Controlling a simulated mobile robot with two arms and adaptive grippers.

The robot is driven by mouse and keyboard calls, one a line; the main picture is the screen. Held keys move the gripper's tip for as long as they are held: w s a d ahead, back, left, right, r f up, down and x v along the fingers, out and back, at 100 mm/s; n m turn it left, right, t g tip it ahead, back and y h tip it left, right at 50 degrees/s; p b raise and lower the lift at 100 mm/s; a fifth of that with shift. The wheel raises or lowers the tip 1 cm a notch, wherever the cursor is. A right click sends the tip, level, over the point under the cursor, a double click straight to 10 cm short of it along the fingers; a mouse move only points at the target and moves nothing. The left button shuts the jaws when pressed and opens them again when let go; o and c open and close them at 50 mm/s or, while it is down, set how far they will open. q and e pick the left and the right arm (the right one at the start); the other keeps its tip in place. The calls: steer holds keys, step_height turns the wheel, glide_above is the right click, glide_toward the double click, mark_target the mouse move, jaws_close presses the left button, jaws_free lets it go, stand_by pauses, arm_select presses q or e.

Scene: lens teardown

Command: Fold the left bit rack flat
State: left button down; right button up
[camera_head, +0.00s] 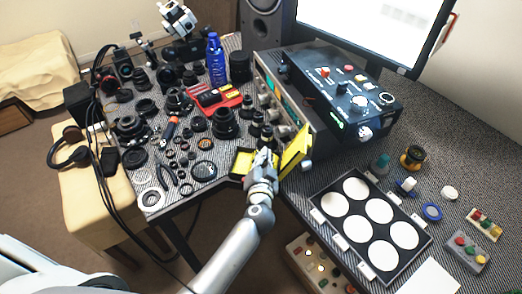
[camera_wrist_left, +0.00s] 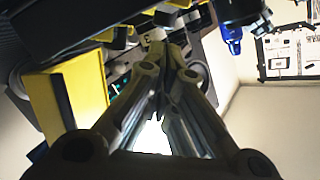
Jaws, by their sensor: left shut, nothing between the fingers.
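A black and yellow bit case sits at the front edge of the bench in the head view. Its left part (camera_head: 241,163) is dark with a yellow edge and looks low. A yellow panel (camera_head: 297,151) on its right side stands up at a tilt. My left gripper (camera_head: 264,158) is shut and empty, between these two parts and over the case's middle, which it partly hides. I cannot tell whether it touches the case. In the left wrist view the closed fingers (camera_wrist_left: 163,80) point at the case, and a yellow panel (camera_wrist_left: 68,98) stands at left. My right gripper is not in view.
Lens parts (camera_head: 131,125) and small rings crowd the bench to the left. A control box (camera_head: 340,88) stands behind the yellow panel. A white-disc tray (camera_head: 318,217) lies to the right. A blue bottle (camera_head: 215,60) stands at the back.

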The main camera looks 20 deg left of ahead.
arm_select(q)
steer(key=shift+s+a+f, duration=0.25)
steer(key=shift+w+d, duration=0.1)
steer(key=shift+d, duration=0.1)
steer(key=shift+a, duration=0.2)
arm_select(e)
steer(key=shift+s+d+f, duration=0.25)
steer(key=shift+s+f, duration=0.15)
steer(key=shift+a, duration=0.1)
arm_select(q)
steer(key=shift+a+n+b, duration=0.25)
steer(key=shift+n+b, duration=0.15)
steer(key=shift+n, duration=0.2)
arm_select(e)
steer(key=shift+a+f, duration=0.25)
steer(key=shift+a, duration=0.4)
